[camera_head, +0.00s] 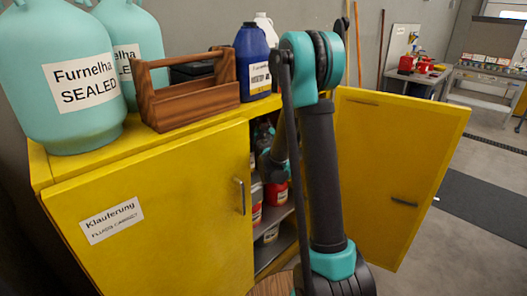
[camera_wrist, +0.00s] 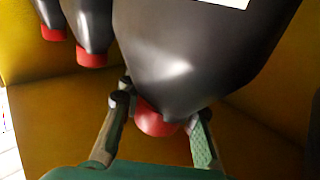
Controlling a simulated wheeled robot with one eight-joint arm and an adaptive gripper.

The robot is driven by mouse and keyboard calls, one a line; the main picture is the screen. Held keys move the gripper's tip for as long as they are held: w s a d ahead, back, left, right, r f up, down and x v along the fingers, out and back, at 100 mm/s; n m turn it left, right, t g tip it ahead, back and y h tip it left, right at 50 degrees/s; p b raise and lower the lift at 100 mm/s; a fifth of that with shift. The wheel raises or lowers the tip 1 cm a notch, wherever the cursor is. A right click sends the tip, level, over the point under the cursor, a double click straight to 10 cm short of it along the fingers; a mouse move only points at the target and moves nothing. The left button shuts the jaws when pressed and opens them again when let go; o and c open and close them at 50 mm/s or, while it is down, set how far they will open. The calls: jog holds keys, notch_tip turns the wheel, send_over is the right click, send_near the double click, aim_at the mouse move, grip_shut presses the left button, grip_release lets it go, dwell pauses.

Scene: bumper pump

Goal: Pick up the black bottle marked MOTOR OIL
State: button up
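In the wrist view a large black bottle (camera_wrist: 200,50) with a red cap (camera_wrist: 157,120) fills the middle and appears upside down. Part of a white label shows at the top edge; its text is cut off. My gripper (camera_wrist: 160,122) is open, with one finger on each side of the red cap. I see gaps beside the cap and cannot tell whether either finger touches it. Two more dark bottles with red caps, a nearer one (camera_wrist: 90,25) and a farther one (camera_wrist: 49,12), stand to the left. In the head view my arm hides much of the cabinet's inside.
The yellow cabinet (camera_head: 160,215) has its right door (camera_head: 395,160) swung open. Shelves inside hold several containers. On top stand teal tanks (camera_head: 55,60), a wooden tool carrier (camera_head: 190,95), a dark blue jug (camera_head: 252,60) and a white jug. Yellow walls surround the bottles.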

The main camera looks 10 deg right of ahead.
grip_shut()
dwell(0.3)
